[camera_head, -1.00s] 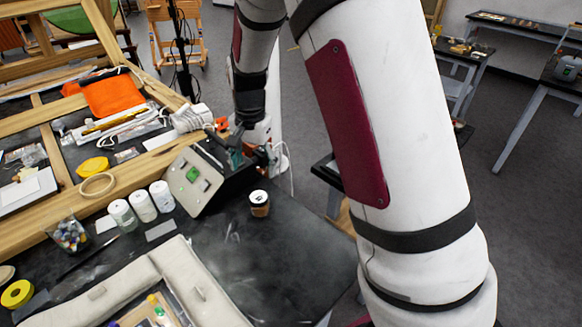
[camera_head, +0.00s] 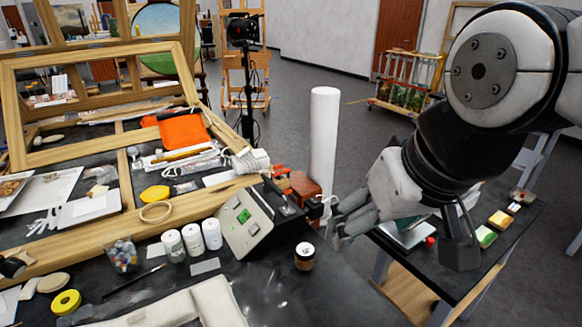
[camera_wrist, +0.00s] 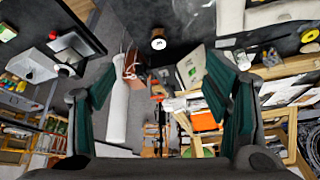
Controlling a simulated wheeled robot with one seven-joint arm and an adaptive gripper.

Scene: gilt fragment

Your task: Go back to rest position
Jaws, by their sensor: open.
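My gripper (camera_head: 402,246) hangs at the right in the head view, over the gap between the black workbench and the side table, above the bench's right side. In the wrist view my gripper (camera_wrist: 165,72) shows its two dark green fingers wide apart, with nothing held between them. A small brown jar with a pale lid (camera_head: 304,257) stands upright on the bench, apart from my gripper. It also shows in the wrist view (camera_wrist: 158,40), beyond the fingers.
A grey box with a green screen (camera_head: 243,217) stands on the bench beside several white bottles (camera_head: 192,239). A white roll (camera_head: 323,140) stands upright behind. A side table (camera_head: 462,288) with small boxes lies below my arm. Wooden frames fill the left.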

